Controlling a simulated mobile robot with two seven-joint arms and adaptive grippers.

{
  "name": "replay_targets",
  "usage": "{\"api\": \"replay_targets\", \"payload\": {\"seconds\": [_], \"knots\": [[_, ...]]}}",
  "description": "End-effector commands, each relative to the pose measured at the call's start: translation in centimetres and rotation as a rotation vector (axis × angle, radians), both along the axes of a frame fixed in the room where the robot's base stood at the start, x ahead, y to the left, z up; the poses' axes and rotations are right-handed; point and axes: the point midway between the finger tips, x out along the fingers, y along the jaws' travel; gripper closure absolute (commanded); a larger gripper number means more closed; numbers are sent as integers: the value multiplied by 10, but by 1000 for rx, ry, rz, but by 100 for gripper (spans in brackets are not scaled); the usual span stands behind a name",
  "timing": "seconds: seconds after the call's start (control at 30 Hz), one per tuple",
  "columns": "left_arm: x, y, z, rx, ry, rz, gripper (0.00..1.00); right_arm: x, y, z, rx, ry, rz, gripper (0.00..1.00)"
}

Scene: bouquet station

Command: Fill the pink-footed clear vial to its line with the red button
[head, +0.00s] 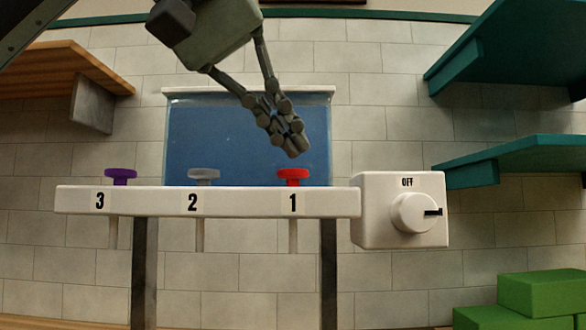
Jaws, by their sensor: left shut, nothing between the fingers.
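The red button (293,176) stands on top of the white dispenser bar (245,203), above the label 1. A thin spout (293,236) hangs below it. My left gripper (294,148) is shut and empty, its fingertips pointing down just above the red button, with a small gap seeming to show between them. The pink-footed clear vial is not in view. My right gripper is not in view.
A purple button (120,176) and a grey button (203,175) share the bar. A blue tank (215,140) stands behind it. A white box with a knob (412,212) under "OFF" adjoins at right. Teal shelves (530,152), green blocks (538,293) and a wooden shelf (60,70) flank it.

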Motion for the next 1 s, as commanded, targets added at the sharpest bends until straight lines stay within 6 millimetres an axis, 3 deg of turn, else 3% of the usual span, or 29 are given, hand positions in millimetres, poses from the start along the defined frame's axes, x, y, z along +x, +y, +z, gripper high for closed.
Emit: {"api": "replay_targets", "payload": {"seconds": [1.0], "knots": [[0, 0, -9, 0, 0, 0, 100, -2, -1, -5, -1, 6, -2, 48]]}}
